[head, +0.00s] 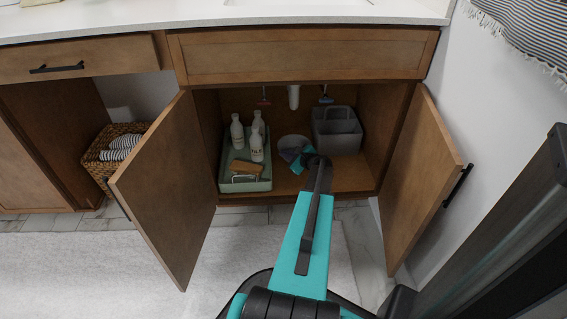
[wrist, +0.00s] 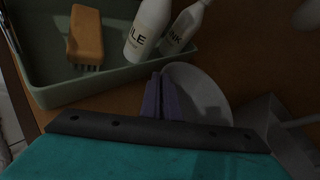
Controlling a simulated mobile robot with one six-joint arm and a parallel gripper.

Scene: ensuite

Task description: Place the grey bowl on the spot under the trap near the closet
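The grey bowl (head: 290,143) is inside the open under-sink cabinet, between the green tray and the grey caddy, roughly below the white drain pipe (head: 293,97). In the wrist view the bowl (wrist: 205,92) shows just right of my fingers. My gripper (head: 304,158) reaches into the cabinet at the bowl's near side. In the wrist view its purple fingers (wrist: 162,98) are close together at the bowl's left rim and look shut on it. My arm hides part of the bowl's near side. I cannot tell whether the bowl touches the cabinet floor.
The green tray (head: 246,186) holds white bottles (head: 257,142) and a wooden brush (head: 246,169) on the left. The grey caddy (head: 337,135) stands at the right back. Open doors (head: 165,185) (head: 420,180) flank my arm. Cabinet floor (head: 350,178) is bare at front right.

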